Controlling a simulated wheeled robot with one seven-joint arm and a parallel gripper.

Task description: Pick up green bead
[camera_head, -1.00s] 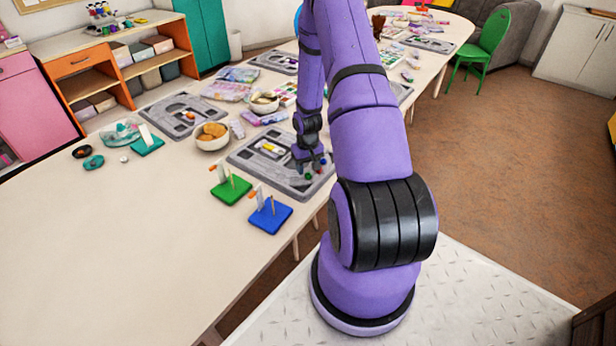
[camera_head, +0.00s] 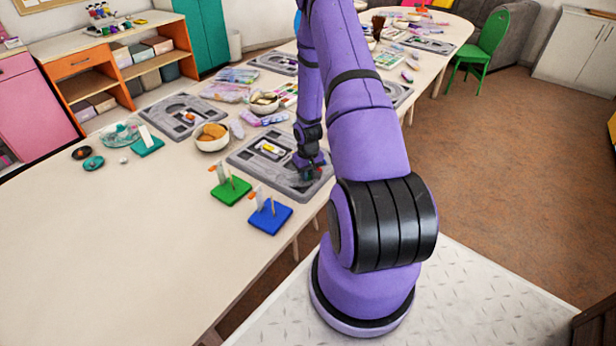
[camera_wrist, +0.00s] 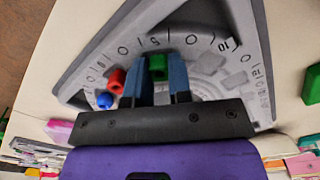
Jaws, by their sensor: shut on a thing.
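The green bead (camera_wrist: 157,67) is between the two blue fingers of my gripper (camera_wrist: 160,75) in the wrist view, low over the grey bead board (camera_wrist: 92,62). My gripper is shut on it. A red bead (camera_wrist: 117,81) and a blue bead (camera_wrist: 105,99) lie just left of the left finger. In the head view my gripper (camera_head: 310,172) is down at the right part of the grey board (camera_head: 245,157), and the green bead is hidden there. I cannot tell if the bead still touches the board.
A green base (camera_head: 230,190) and a blue base (camera_head: 270,215) with upright pegs stand in front of the board. A bowl (camera_head: 211,138) with orange contents sits left of it. Another grey board (camera_head: 183,117) lies further left. The table's near left part is clear.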

